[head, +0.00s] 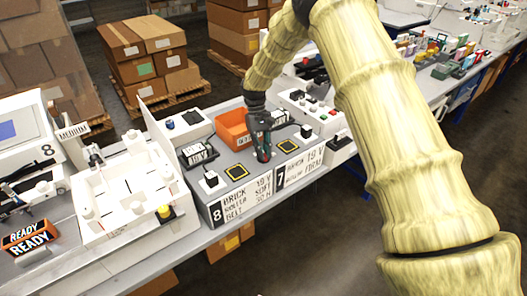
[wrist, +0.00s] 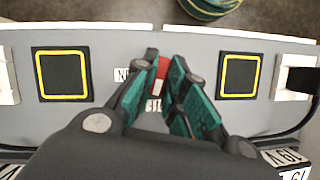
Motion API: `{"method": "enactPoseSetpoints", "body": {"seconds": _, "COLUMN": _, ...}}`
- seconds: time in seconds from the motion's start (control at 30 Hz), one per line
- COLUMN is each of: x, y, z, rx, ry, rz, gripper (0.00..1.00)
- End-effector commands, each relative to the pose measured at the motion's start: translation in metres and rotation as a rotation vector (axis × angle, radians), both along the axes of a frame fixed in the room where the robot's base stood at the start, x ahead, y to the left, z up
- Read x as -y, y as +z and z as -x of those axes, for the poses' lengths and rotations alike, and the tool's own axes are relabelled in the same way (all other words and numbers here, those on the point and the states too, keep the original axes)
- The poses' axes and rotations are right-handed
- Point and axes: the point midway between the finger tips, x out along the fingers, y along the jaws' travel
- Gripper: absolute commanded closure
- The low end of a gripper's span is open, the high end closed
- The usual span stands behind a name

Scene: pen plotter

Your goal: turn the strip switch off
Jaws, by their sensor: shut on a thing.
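In the wrist view, a red switch (wrist: 163,69) with a white patch sits on the grey top of a bench unit (wrist: 225,45). My gripper (wrist: 167,82) has teal fingers and is shut on this red switch, one finger on each side; the fingers hide part of it. A small black-and-white label (wrist: 122,74) lies left of the fingers. In the head view, my gripper (head: 263,152) points down onto the unit between two yellow-framed black pads, and it hides the switch there. Which way the switch is set cannot be told.
Yellow-framed pads stand left (wrist: 62,73) and right (wrist: 238,75) of my gripper. A black plug (wrist: 298,80) with a cable is at the right. An orange bin (head: 232,128) stands behind my gripper in the head view. A white walled tray (head: 125,215) is at the left.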

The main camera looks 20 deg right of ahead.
Motion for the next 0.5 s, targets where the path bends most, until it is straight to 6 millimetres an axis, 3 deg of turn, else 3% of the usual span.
{"method": "enactPoseSetpoints", "body": {"seconds": 0.5, "x": -0.0011, "y": 0.0008, "z": -0.0006, "rx": 0.003, "ry": 0.246, "rz": 0.000, "gripper": 1.00}}
